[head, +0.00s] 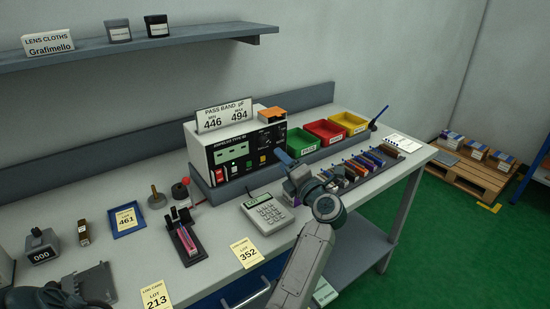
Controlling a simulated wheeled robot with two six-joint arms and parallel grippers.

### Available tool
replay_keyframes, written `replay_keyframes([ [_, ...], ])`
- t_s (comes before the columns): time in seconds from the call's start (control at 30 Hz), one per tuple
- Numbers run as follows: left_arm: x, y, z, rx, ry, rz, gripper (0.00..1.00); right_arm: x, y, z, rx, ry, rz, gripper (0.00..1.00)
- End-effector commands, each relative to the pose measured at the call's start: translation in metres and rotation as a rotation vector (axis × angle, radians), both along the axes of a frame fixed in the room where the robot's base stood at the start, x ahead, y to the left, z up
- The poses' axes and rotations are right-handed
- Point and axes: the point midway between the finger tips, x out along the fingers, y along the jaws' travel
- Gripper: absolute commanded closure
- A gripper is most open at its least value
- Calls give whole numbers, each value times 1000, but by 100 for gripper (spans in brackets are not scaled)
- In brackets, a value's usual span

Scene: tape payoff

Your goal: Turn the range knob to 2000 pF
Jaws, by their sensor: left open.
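The capacitance meter (222,152), a white box with a dark front panel, stands at the back of the bench. Its display is green, with red, white, green and yellow buttons below. The dark range knob (265,141) seems to sit at the panel's upper right; its pointer and scale are too small to read.
Green (301,141), red (324,130) and yellow (349,122) bins stand right of the meter. A row of small coloured parts (366,164) lies in front of them. A sign (224,115) reads 446 and 494.

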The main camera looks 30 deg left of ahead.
Motion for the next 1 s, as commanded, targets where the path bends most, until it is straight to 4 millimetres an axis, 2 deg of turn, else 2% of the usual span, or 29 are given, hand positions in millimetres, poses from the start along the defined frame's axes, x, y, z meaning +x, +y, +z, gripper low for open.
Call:
replay_keyframes([
  [0.2, -9, -19, -3, 0, 0, 0, 51, 8, -1, -4, -2, -14, 2, 100],
  [0.77, -10, -20, -2, 3, 1, -1, 51, 3, -9, -4, -9, -5, 3, 100],
  [0.87, -12, -20, 0, 42, -1, -17, 51, 3, -9, -4, -9, -5, 3, 100],
  [1.0, -20, -25, 12, 230, 1, -106, 51, 3, -8, -5, -9, -5, 3, 100],
])
